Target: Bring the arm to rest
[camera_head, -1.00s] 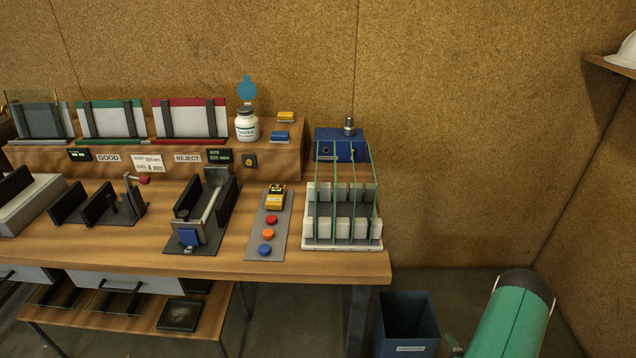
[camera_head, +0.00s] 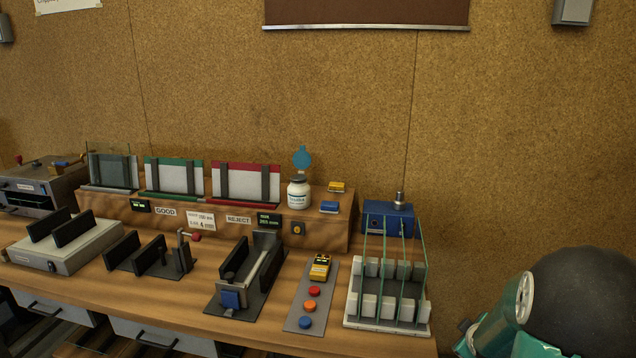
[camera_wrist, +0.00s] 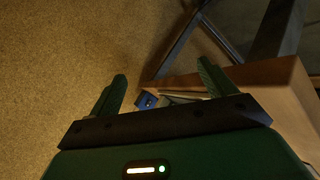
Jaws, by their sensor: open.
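My gripper (camera_wrist: 160,88) shows in the wrist view with its two green fingers spread wide apart and nothing between them. Behind it in that view are the cork-like wall and the wooden edge of the workbench (camera_wrist: 285,100). In the head view my green and black arm (camera_head: 500,318) is folded at the lower right, beside the right end of the bench. The fingers are not visible in the head view.
Upright panels stand on the raised shelf. The wall behind is close.

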